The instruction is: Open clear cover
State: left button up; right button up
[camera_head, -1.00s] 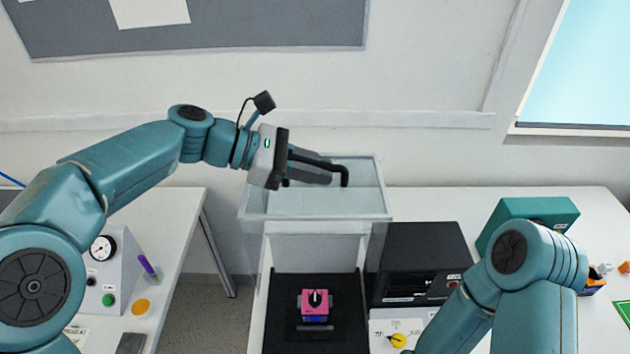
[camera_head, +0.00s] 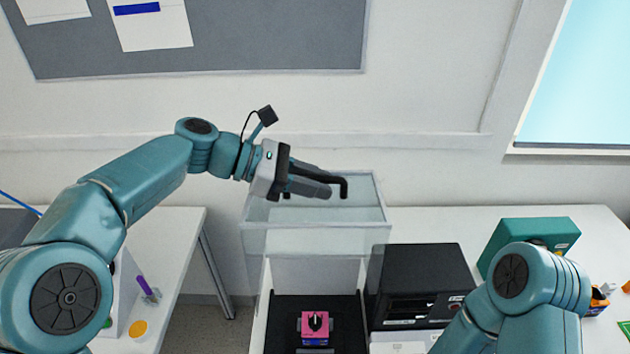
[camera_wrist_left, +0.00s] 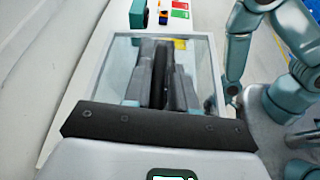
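The clear cover (camera_head: 262,214) is a see-through box-like lid with pale edges, at the middle of the head view. It stands raised above an open white-sided case, with a black bar handle (camera_head: 345,187) on top. My left gripper (camera_head: 318,188) lies along this handle. In the left wrist view, its grey fingers (camera_wrist_left: 165,80) sit on both sides of a dark bar, so it looks shut on the handle. The cover's pane (camera_wrist_left: 122,50) shows around the fingers. A pink rotary switch (camera_head: 315,324) with a black knob sits in the case's black bed. My right gripper is hidden.
A black instrument box (camera_head: 420,285) stands right of the case, and a teal box (camera_head: 528,243) farther right. A side table (camera_head: 178,225) with a purple marker (camera_head: 147,286) is at left. The wall is behind the cover.

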pick_arm(q)
jog(key=v, duration=1.6)
jog(key=shift+s+a, duration=0.1)
jog(key=shift+a, duration=0.05)
